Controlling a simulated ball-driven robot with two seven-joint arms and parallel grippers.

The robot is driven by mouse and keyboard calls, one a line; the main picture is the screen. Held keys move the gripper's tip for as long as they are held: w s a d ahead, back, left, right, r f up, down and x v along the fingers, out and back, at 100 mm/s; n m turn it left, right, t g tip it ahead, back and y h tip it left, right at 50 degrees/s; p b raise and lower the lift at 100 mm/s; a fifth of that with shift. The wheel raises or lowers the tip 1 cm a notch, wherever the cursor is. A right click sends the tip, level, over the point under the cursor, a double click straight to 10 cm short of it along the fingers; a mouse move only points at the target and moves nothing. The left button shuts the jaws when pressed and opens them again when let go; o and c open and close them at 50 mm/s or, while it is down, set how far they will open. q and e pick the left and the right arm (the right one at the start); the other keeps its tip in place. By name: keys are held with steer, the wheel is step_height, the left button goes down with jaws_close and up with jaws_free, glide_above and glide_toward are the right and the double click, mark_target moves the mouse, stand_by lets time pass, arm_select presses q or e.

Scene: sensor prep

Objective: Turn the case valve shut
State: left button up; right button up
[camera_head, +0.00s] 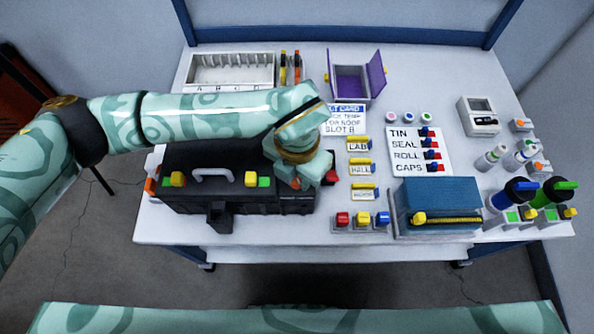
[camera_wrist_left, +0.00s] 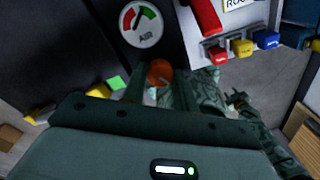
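The black case (camera_head: 225,162) stands at the left front of the white table, with a grey handle, yellow latches and green squares. In the left wrist view, a round gauge marked AIR (camera_wrist_left: 141,22) with red and green bands is on the case. Beside it is an orange-red valve knob (camera_wrist_left: 160,72). My left gripper (camera_wrist_left: 161,84) is over the case's right end, its fingers apart on either side of the knob. Contact with the knob cannot be made out. In the head view, my left gripper (camera_head: 302,178) hides the knob.
A red part (camera_wrist_left: 207,15) is close to the case's right edge. Labelled yellow-topped holders (camera_head: 361,168) and a row of red, yellow and blue blocks (camera_head: 361,220) stand to the right. A blue box (camera_head: 440,196) is farther right; an open purple box (camera_head: 351,82) is behind.

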arm_select(q)
steer(key=shift+r, duration=0.1)
arm_select(e)
steer(key=shift+w+d+r, duration=0.1)
steer(key=shift+d+r, duration=0.05)
steer(key=shift+r, duration=0.05)
arm_select(q)
steer(key=m+p, duration=0.2)
steer(key=shift+r+m, duration=0.15)
steer(key=shift+m, duration=0.25)
steer(key=m+p, duration=0.2)
steer(key=m, duration=0.1)
steer(key=shift+m, duration=0.4)
steer(key=m+p, duration=0.1)
steer(key=m, duration=0.3)
steer(key=shift+w, duration=0.1)
steer(key=m+p, duration=0.1)
steer(key=m, duration=0.3)
steer(key=shift+m, duration=0.3)
arm_select(e)
steer(key=shift+t, duration=0.4)
steer(key=r, duration=0.1)
steer(key=w+r, duration=0.1)
steer(key=r, duration=0.1)
steer(key=w+r, duration=0.1)
steer(key=shift+w+r, duration=0.25)
steer(key=shift+r, duration=0.15)
arm_select(q)
steer(key=shift+f+m, duration=0.2)
steer(key=shift+m, duration=0.1)
